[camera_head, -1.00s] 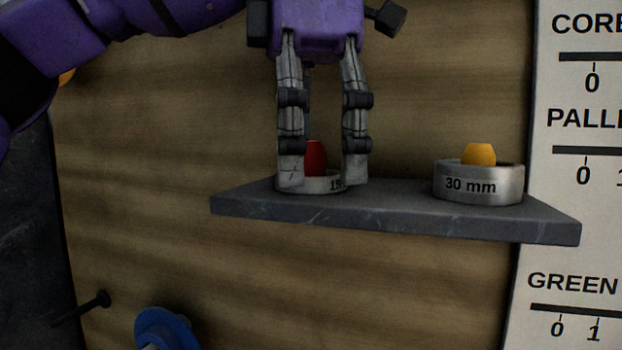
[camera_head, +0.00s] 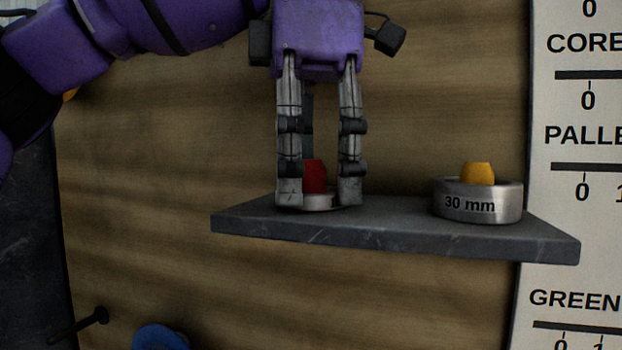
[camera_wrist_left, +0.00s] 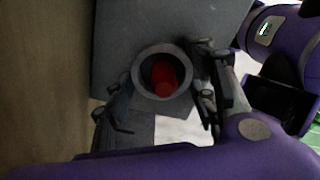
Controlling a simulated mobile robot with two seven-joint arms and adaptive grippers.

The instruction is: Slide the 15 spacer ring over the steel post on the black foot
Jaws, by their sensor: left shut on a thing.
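The 15 spacer ring (camera_head: 322,204) is a low steel ring on the left part of the grey shelf, with a red knob (camera_head: 314,176) standing up in its middle. My left gripper (camera_head: 320,194) points down and is shut on the ring, one finger on each side. The fingers hide the ring's sides, and its label cannot be read now. In the left wrist view the ring (camera_wrist_left: 162,48) sits between the two fingers, around the red knob (camera_wrist_left: 163,76). The steel post and black foot are not in view. My right gripper is not in view.
The grey shelf (camera_head: 400,232) juts from a wooden wall. A 30 mm ring (camera_head: 470,206) with a yellow knob (camera_head: 478,173) stands at its right. A white chart (camera_head: 580,230) is farther right. A dark peg (camera_head: 85,325) and a blue object (camera_head: 160,338) are at lower left.

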